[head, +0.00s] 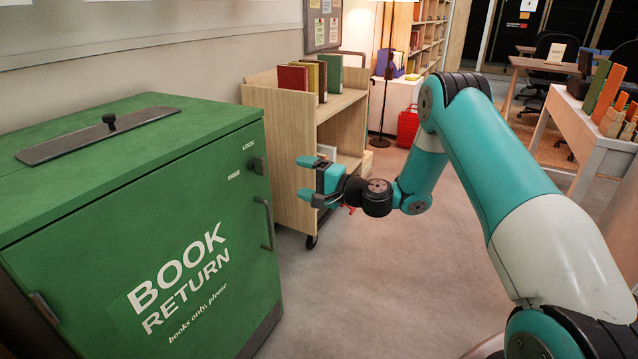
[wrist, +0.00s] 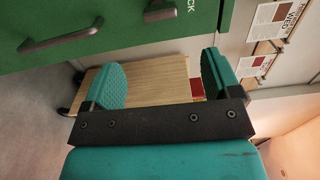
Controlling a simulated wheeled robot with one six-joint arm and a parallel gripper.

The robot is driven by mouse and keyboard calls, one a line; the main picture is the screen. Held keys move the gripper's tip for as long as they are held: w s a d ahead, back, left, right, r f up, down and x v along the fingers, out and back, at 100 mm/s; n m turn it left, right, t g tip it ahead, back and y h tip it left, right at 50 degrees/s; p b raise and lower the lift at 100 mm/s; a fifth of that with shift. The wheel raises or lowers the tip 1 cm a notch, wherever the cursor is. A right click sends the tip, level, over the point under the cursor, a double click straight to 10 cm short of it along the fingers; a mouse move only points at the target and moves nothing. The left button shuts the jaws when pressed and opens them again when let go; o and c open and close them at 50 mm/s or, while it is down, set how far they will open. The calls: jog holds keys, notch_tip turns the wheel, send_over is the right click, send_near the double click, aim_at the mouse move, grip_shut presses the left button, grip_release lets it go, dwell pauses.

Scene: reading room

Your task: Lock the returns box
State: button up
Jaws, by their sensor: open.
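The green returns box (head: 130,230) stands at the left in the head view, its door marked BOOK RETURN. A small dark lock knob (head: 258,166) sits near the door's upper right corner, beside the labels LOCK and FREE; I cannot tell which label it points to. Below it is a dark door handle (head: 266,223). The door looks closed. My gripper (head: 304,178) is open and empty, to the right of the knob and apart from it. In the wrist view the knob (wrist: 160,12) is at the top edge, beyond my open fingers (wrist: 160,78), with the handle (wrist: 60,38) to its left.
A wooden book cart (head: 280,130) with several books stands behind my gripper. A flat dark lid with a knob (head: 108,128) lies on the box top. A table with books (head: 600,130) is at the right. The floor (head: 390,270) before the box is clear.

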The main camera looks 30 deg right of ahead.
jog(key=b+v, duration=0.3)
jog(key=b, duration=0.2)
jog(key=shift+s+d+b, duration=0.2)
jog(key=shift+s+b, duration=0.15)
jog(key=shift+b, duration=0.05)
jog(key=s+a+r+n+g, duration=0.3)
jog(key=s+a+n+g, duration=0.25)
jog(key=s+a, duration=0.2)
jog(key=s+a+r+n+g, duration=0.3)
jog(key=s+a+n+g, duration=0.25)
jog(key=a, duration=0.35)
jog(key=s+d+n+g+h, duration=0.2)
jog(key=s+n+g+h, duration=0.35)
jog(key=s, duration=1.75)
notch_tip(320, 180, up, 25)
jog(key=n+t+p, duration=0.1)
jog(key=t+p, duration=0.1)
jog(key=p, duration=2.2)
jog(key=shift+h, duration=0.45)
